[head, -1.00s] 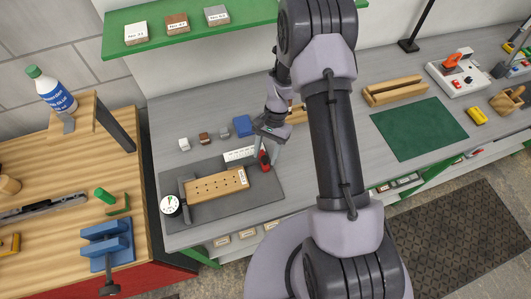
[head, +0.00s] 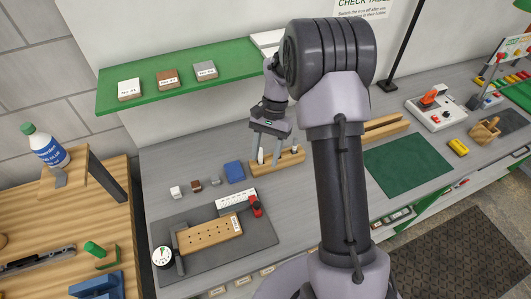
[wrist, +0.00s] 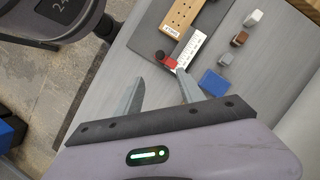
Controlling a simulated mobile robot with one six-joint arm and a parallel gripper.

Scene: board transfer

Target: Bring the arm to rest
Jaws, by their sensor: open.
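My gripper (head: 268,160) is open and empty in the head view, raised above the grey bench in front of a wooden rack (head: 290,160). In the wrist view its two fingers (wrist: 160,85) are spread apart with nothing between them. My arm stands across the middle of the head view and hides part of the bench behind it. The drilled wooden board (head: 208,234) lies on the dark mat (head: 215,262), apart from the gripper. A red clamp-like part (head: 256,207) is at the board's right, by a white marked strip (head: 236,199).
A blue block (head: 234,171) and several small cubes (head: 195,186) sit behind the mat. A green shelf (head: 150,103) with labelled blocks hangs above. A round dial (head: 162,256) is at the mat's left. A green mat (head: 407,165) lies clear at the right.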

